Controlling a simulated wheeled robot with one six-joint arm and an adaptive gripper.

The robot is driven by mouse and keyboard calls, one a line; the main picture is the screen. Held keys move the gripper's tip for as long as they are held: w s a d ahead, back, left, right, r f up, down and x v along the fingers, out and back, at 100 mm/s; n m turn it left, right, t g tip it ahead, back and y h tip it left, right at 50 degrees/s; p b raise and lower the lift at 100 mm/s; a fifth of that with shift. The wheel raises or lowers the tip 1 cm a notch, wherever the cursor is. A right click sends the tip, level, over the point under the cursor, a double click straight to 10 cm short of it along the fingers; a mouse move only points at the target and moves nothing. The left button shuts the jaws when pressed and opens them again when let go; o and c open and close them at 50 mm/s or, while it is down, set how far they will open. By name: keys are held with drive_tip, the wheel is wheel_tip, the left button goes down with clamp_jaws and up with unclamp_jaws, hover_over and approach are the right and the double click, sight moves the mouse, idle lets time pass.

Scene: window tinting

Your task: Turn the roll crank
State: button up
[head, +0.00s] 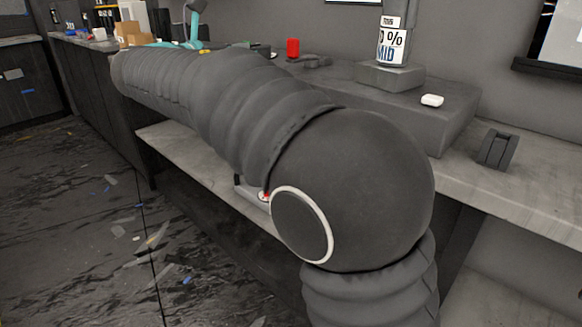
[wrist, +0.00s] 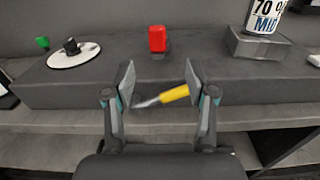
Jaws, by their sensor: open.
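My gripper (wrist: 160,76) is open in the wrist view, its two fingers spread and pointing at the raised grey block. A yellow handle (wrist: 174,94) on a pale, tapering grey piece (wrist: 147,103) appears between the fingers, nearer the right one. I cannot tell whether it touches that finger, or whether it is the roll crank. A red piece (wrist: 157,38) stands upright beyond the fingertips, near the picture's middle; it also shows in the head view (head: 293,47). The labelled roll (wrist: 268,15) stands on a small block at right. In the head view my arm hides my gripper.
A grey raised block (wrist: 80,92) runs along the counter (head: 530,196). A white disc with a black knob (wrist: 70,46) and a green piece (wrist: 42,43) lie at left in the wrist view.

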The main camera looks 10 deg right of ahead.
drive_tip(key=s+d+f+m+g+y, duration=0.2)
drive_tip(key=s+f+m, duration=0.4)
drive_tip(key=f, duration=0.4)
drive_tip(key=s+d+f+m+g+y, duration=0.3)
drive_tip(key=s+f+m+y, duration=0.3)
drive_tip(key=f, duration=0.4)
drive_tip(key=shift+d+f+y+p, duration=0.3)
drive_tip(key=shift+d+y, duration=0.15)
drive_tip(key=shift+y, duration=0.05)
